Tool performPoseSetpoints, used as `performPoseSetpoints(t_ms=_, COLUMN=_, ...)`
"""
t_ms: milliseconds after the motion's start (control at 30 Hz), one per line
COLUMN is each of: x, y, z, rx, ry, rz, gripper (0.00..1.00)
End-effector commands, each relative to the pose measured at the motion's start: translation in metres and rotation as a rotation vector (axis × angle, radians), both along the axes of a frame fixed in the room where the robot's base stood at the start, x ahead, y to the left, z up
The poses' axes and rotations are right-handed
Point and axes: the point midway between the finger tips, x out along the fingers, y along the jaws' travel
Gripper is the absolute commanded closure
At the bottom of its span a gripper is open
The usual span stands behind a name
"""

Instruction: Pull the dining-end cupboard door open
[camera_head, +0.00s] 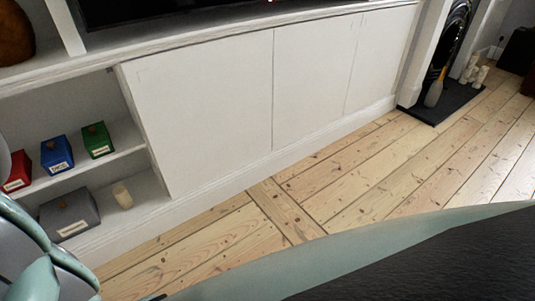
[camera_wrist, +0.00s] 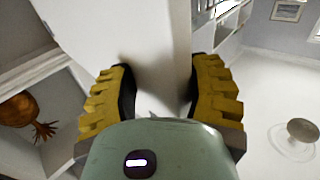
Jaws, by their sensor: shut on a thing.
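My gripper (camera_wrist: 163,78) shows in the wrist view, its two yellow ridged fingers on either side of a white panel (camera_wrist: 165,35). It is shut on this panel, which looks like the cupboard door. The finger pads press near the panel's edge. In the head view the gripper is out of sight. The long white cupboard front (camera_head: 200,110) there has flat panels standing flush. At its left is an open section with shelves (camera_head: 120,140). Whether the held door belongs to that section cannot be told.
The open shelves hold a red box (camera_head: 17,171), a blue box (camera_head: 57,153), a green box (camera_head: 97,139), a grey box (camera_head: 69,215) and a candle (camera_head: 122,196). A dark hearth (camera_head: 443,101) lies at the upper right. The floorboards (camera_head: 330,190) between are clear.

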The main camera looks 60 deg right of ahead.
Motion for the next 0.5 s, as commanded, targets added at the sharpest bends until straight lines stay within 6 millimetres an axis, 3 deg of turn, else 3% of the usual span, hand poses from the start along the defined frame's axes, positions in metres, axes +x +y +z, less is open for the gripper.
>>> performPoseSetpoints(t_ms=167, x=-0.018, y=-0.009, z=0.001, rx=0.002, ry=-0.001, rz=0.002, gripper=0.52)
performPoseSetpoints(t_ms=500, x=-0.074, y=-0.036, z=-0.003, rx=-0.004, ry=0.010, rz=0.008, gripper=0.52)
